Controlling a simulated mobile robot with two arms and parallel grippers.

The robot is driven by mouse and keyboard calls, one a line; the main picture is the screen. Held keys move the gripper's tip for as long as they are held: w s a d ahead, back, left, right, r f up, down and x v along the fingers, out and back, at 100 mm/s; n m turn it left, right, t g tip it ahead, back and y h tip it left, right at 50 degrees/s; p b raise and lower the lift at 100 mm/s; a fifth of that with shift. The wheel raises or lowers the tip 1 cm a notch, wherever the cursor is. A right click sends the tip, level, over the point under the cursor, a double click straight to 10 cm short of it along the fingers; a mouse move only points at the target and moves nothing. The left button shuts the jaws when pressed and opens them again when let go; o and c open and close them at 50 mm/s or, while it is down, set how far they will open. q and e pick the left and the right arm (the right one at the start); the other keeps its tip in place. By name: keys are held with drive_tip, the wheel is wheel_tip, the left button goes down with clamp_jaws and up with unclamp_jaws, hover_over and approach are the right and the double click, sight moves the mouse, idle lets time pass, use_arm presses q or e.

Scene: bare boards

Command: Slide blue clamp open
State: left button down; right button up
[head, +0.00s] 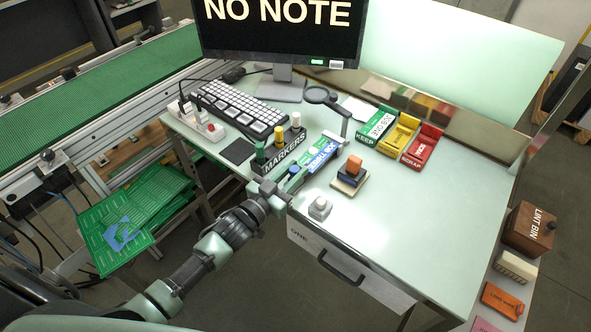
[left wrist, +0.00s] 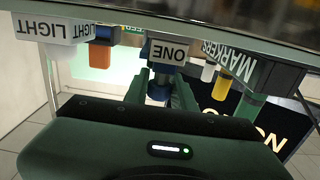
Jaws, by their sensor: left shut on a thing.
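The blue clamp (head: 295,168) is a small blue knob-like piece at the near left end of a strip, beside the MARKERS holder. The strip (head: 322,153) is blue and green with white lettering that I cannot fully read. My left gripper (head: 283,182) reaches in from the left over the table's front edge and is shut on the clamp. In the left wrist view, a blue part (left wrist: 160,88) shows between the two green fingers (left wrist: 160,96). The fingers hide part of the clamp. My right gripper is not in view.
The MARKERS holder (head: 284,153) stands close left of my gripper. A magnifier (head: 321,96) stands behind. The table's right side (head: 430,220) is clear.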

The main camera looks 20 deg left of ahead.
sight(291, 175)
use_arm(q)
drive_tip(key=p+v, duration=0.1)
drive_tip(key=v, duration=0.1)
drive_tip(key=shift+s+a, duration=0.1)
drive_tip(key=shift+s, duration=0.3)
drive_tip(key=shift+w+f, duration=0.1)
drive_tip(key=shift+f, duration=0.05)
drive_tip(key=c, duration=1.2)
unclamp_jaws()
drive_tip(key=shift+o, duration=0.2)
drive_tip(key=shift+s, duration=0.2)
drive_tip(key=b+v, duration=0.1)
drive_tip(key=v, duration=0.6)
drive_tip(key=shift+s+a, duration=0.2)
drive_tip(key=shift+s, duration=0.15)
